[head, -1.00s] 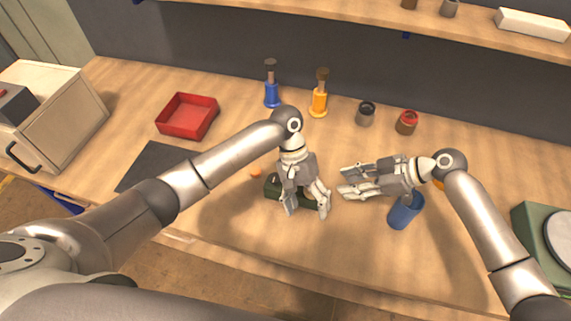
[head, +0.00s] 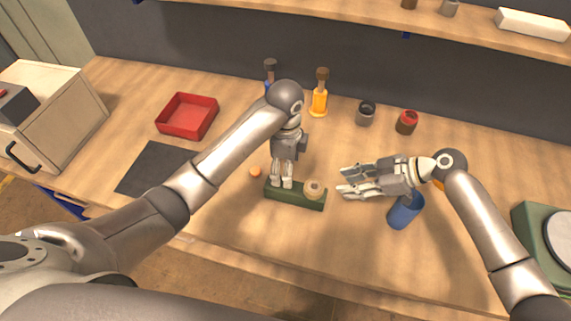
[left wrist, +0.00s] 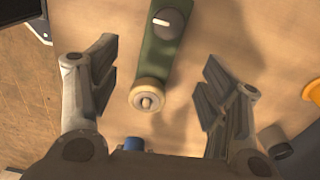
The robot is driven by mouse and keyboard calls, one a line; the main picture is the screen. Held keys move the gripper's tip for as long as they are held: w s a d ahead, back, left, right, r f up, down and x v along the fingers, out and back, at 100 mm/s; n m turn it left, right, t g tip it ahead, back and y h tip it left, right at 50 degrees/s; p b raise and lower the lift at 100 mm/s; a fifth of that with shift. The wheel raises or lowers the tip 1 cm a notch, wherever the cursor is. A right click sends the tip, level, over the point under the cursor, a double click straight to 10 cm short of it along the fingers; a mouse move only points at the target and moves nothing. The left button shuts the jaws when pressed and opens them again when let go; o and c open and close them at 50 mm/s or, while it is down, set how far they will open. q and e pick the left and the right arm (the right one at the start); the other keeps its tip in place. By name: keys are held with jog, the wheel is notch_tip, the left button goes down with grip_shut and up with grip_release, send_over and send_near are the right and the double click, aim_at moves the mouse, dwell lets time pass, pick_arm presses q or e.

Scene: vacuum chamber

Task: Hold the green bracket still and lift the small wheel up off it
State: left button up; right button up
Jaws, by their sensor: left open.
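The green bracket (head: 305,203) lies on the bench in front of me. The small tan wheel (head: 315,187) sits on its right end. In the left wrist view the bracket (left wrist: 157,56) runs up from between my fingers, with the wheel (left wrist: 148,95) at its near end and a dark knob (left wrist: 167,23) farther along. My left gripper (head: 281,183) is open above the bracket's left part, left of the wheel, and hides the knob in the head view. I cannot tell whether it touches. My right gripper (head: 343,182) is open and empty, right of the bracket.
A blue cup (head: 406,212) stands just below my right gripper. A small orange piece (head: 255,171) lies left of the bracket. A red tray (head: 187,117) and dark mat (head: 153,169) are at left. The bench front is clear.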

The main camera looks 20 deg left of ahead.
aim_at(296, 189)
pick_arm(q)
jog(key=shift+f+m, duration=0.1)
jog(key=shift+m, duration=0.2)
notch_tip(296, 189, down, 10)
jog(key=shift+f, duration=0.25)
jog(key=shift+c, duration=0.3)
